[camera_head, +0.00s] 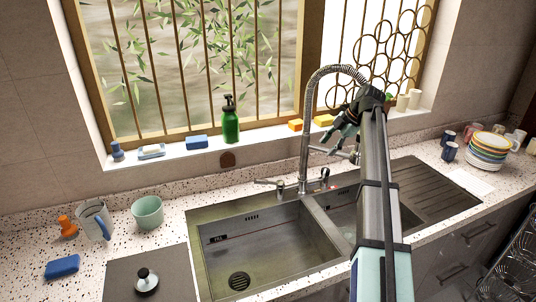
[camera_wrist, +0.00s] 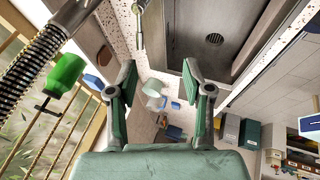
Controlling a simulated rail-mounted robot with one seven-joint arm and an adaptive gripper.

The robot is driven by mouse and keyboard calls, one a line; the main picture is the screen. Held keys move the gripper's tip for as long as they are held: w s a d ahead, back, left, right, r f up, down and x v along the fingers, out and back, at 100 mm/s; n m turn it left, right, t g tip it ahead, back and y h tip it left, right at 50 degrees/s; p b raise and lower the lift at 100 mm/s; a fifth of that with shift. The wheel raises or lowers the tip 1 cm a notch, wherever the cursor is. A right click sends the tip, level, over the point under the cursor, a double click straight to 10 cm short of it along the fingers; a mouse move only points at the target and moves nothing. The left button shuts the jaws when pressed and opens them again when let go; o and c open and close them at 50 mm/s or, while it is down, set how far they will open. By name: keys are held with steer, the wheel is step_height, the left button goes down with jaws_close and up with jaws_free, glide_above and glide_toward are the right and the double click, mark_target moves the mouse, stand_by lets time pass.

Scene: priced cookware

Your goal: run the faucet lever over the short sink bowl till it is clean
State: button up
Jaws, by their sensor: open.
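The chrome faucet with a tall spring neck (camera_head: 306,120) stands behind the sink. A thin lever (camera_head: 266,182) points left from its base, over the rear rim of the larger bowl (camera_head: 245,250). The shorter bowl (camera_head: 342,212) lies to its right, partly hidden by my arm. My gripper (camera_head: 336,140) is open, raised beside the spring neck on its right. In the wrist view my gripper (camera_wrist: 160,92) has its fingers apart with nothing between them. The spring hose (camera_wrist: 35,60) shows at left there; a chrome rod (camera_wrist: 139,22) at the top may be a faucet part.
A green soap bottle (camera_head: 230,122) and sponges (camera_head: 197,142) stand on the windowsill. A mint cup (camera_head: 147,211), a jug (camera_head: 95,220) and a blue sponge (camera_head: 62,266) occupy the left counter. Stacked plates (camera_head: 487,148) and mugs stand right. The drainboard (camera_head: 440,190) is bare.

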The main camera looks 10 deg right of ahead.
steer(key=w+a+f+g, duration=0.1)
steer(key=w+a+f, duration=0.2)
steer(key=a, duration=0.4)
steer(key=w+a+f+g, duration=0.1)
steer(key=w+a+f, duration=0.2)
steer(key=a, duration=0.3)
steer(key=p, duration=0.2)
glide_toward(257, 181)
steer(key=shift+m, duration=0.4)
steer(key=b+x, duration=0.1)
steer(key=x, duration=0.2)
steer(key=b+x, duration=0.2)
steer(key=x, duration=0.2)
steer(key=w+b+x, duration=0.1)
steer(key=x, duration=0.2)
steer(key=shift+f, duration=0.4)
jaws_close()
